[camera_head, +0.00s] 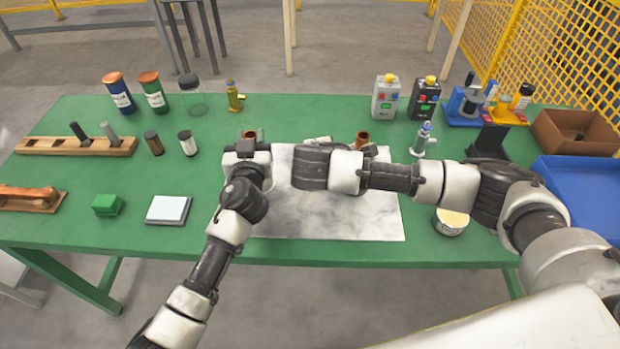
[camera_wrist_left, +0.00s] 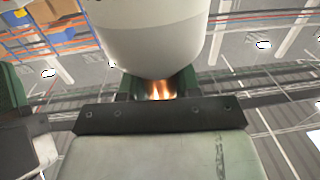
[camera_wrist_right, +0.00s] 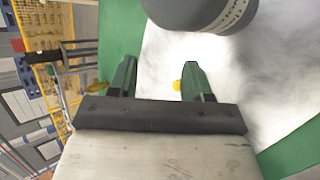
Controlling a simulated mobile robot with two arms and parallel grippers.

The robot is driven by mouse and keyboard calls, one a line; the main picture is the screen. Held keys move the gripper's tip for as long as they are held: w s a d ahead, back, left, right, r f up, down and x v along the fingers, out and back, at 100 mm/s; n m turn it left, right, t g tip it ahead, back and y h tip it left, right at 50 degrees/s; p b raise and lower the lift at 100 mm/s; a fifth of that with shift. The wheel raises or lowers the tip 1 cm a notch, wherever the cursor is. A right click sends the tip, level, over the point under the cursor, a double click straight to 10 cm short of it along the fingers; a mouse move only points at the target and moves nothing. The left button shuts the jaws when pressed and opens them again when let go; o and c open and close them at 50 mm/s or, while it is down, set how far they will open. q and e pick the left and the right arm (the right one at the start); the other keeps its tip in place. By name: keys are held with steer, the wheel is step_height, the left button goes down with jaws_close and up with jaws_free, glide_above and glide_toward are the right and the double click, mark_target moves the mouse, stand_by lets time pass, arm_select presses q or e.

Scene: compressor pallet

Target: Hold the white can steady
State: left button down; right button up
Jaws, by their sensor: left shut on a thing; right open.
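The white can (camera_wrist_left: 165,35) fills the top of the left wrist view. Its rounded end tapers to a copper stub (camera_wrist_left: 160,90). My left gripper (camera_wrist_left: 158,80) is shut around that stub. In the head view my left gripper (camera_head: 247,148) is at the left edge of the pale mat, with a copper end (camera_head: 250,134) showing just beyond it. The can's body is hidden there. My right gripper (camera_wrist_right: 160,68) is open and empty above the mat. Its fingers are hidden by my right arm in the head view.
The pale mat (camera_head: 320,222) lies mid-table. Another copper piece (camera_head: 362,140) is behind my right arm. A cream-topped tub (camera_head: 450,221) stands right. A wooden block (camera_head: 77,145), green box (camera_head: 107,205), blue tray (camera_head: 580,190) and brown box (camera_head: 575,133) line the sides. Bottles and devices stand behind.

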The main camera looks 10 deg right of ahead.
step_height(320, 180, up, 6)
steer(key=w+a+m+g+y, duration=0.25)
steer(key=m+g+y, duration=0.45)
steer(key=m, duration=1.5)
steer(key=f, duration=0.3)
steer(key=f+g+h, duration=0.1)
steer(key=f, duration=0.3)
steer(key=f+h, duration=0.1)
steer(key=f, duration=0.3)
steer(key=shift+s+a+f+g, duration=0.2)
steer(key=shift+s+a+g, duration=0.1)
steer(key=shift+a, duration=0.05)
steer(key=shift+c, duration=0.4)
jaws_close()
